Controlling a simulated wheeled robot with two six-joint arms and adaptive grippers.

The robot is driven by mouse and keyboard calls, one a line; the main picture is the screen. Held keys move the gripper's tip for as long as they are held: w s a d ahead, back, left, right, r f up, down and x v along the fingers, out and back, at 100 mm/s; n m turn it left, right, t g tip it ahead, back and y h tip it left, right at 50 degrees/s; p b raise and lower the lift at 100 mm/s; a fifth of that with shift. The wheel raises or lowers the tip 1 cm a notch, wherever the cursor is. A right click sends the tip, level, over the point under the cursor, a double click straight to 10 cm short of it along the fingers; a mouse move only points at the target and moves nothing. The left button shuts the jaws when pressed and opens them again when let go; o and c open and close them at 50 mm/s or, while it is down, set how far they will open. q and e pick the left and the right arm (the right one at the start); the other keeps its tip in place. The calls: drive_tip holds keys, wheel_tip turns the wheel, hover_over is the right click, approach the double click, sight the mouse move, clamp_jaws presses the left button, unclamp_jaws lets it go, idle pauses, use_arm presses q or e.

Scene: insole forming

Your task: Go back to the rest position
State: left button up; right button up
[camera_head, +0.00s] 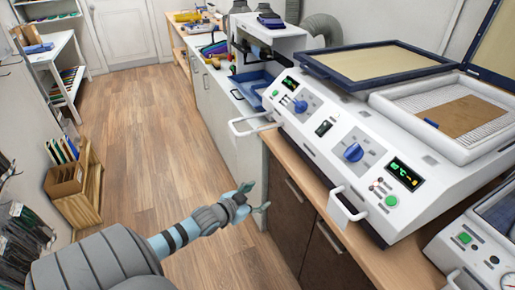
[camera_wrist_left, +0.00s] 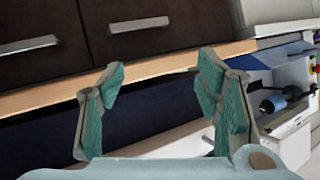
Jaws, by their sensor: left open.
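My left gripper (camera_head: 255,198) is open and empty over the wooden floor, in front of the dark cabinet below the forming machine. In the left wrist view its two green-padded fingers (camera_wrist_left: 158,105) stand wide apart with nothing between them. The white forming machine (camera_head: 335,135) stands on the counter at the right, apart from the gripper. My right gripper does not show.
The machine's white handles (camera_head: 340,205) stick out over the counter edge near my left gripper. Dark cabinet doors (camera_head: 293,208) are below. A wooden box with folders (camera_head: 70,180) stands on the floor at the left. The wooden floor (camera_head: 150,120) between is clear.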

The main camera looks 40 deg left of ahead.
use_arm(q)
drive_tip(key=shift+s+a+f, duration=0.15)
drive_tip(key=shift+s+f, duration=0.05)
drive_tip(key=shift+f, duration=0.4)
